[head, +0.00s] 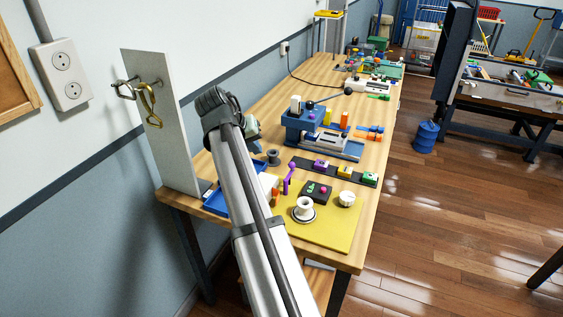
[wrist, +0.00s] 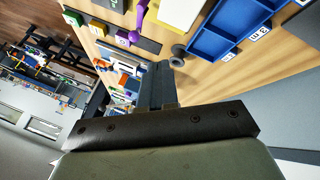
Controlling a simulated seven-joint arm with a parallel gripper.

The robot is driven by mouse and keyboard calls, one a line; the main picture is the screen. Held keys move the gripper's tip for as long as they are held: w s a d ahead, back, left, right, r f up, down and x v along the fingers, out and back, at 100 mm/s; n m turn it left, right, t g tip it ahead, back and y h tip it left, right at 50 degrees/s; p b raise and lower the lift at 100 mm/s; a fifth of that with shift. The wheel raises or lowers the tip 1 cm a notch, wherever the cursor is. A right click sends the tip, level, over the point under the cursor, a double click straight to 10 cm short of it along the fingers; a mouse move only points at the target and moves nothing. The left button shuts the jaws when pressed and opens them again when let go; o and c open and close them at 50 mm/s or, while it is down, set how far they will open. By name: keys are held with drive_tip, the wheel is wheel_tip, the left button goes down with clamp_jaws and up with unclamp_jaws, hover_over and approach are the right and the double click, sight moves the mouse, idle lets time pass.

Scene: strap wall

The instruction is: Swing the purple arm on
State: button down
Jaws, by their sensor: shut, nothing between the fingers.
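The purple arm (head: 289,178) is a slim lever with a round knob at its upper end, on the bench beside the yellow mat. It stands tilted in the head view. In the wrist view its purple rod and knob (wrist: 140,16) show at the top edge, partly cut off. My gripper (wrist: 157,86) is shut and empty, above the bench and apart from the purple arm. In the head view my arm hides its fingers. A dark strip (head: 297,164) with purple, yellow and green blocks lies behind the purple arm.
A grey spool (wrist: 177,56) and a blue tray (wrist: 216,42) are near my gripper. The yellow mat (head: 335,229) carries a white spool (head: 304,208), a white knob (head: 347,198) and a dark box. A blue fixture (head: 300,128) stands farther back. An upright panel (head: 165,130) stands left.

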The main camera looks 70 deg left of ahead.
idle(0.3)
drive_tip(key=x, duration=1)
drive_tip(key=shift+w+f, duration=0.1)
drive_tip(key=shift+f, duration=0.1)
drive_tip(key=shift+w+d, duration=0.25)
drive_tip(key=shift+w, duration=0.85)
drive_tip(key=shift+w+d+f, duration=0.1)
drive_tip(key=shift+w+f, duration=0.1)
drive_tip(key=shift+w, duration=0.55)
